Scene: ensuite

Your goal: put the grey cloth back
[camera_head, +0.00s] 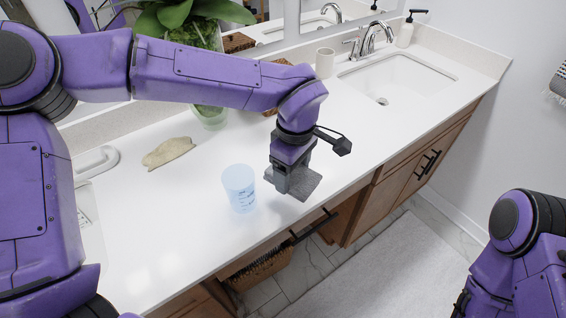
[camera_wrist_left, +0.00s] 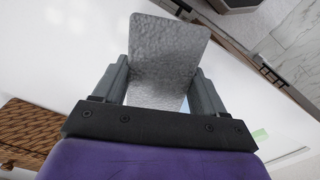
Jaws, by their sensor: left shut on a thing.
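The grey cloth (camera_head: 308,186) is a small, flat, textured piece at my left gripper (camera_head: 289,186), over the white counter near its front edge. In the left wrist view the cloth (camera_wrist_left: 168,50) runs between the two fingers of the left gripper (camera_wrist_left: 160,85) and sticks out beyond them. The gripper is shut on it. I cannot tell whether the cloth touches the counter. Part of the cloth is hidden by the gripper. My right arm shows at the lower right of the head view, but its gripper is out of sight.
A translucent blue cup (camera_head: 240,189) stands just left of the cloth. A beige stone-like piece (camera_head: 168,152) lies farther left. A potted plant (camera_head: 188,25) stands behind my arm. The sink (camera_head: 397,82), a cream cup (camera_head: 325,63) and a soap dispenser (camera_head: 406,32) are at the back right.

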